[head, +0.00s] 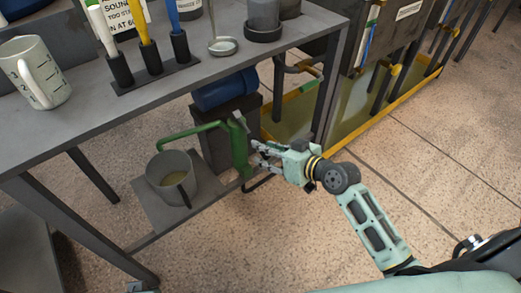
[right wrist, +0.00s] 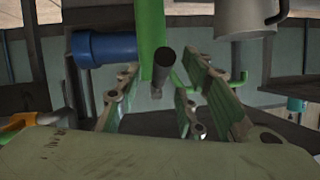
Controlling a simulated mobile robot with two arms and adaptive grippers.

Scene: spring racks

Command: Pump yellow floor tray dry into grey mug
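The grey mug (head: 165,163) stands on a low grey plate under the workbench, with some yellowish liquid in it. The green pump (head: 239,150) stands beside it, and its spout reaches left over the mug. The yellow floor tray (head: 383,126) lies on the floor to the right, with murky greenish liquid in it. My right gripper (head: 262,158) is at the pump's right side. In the right wrist view its fingers are apart, with the pump's dark handle (right wrist: 165,62) just ahead between them; contact is not clear. My left gripper is out of view.
The workbench (head: 200,75) above holds a white measuring jug (head: 35,72), a rack of coloured tools (head: 150,72) and a ladle (head: 222,46). A blue cylinder (head: 225,90) on a dark block stands behind the pump. The bench leg (head: 330,90) is close to my right gripper.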

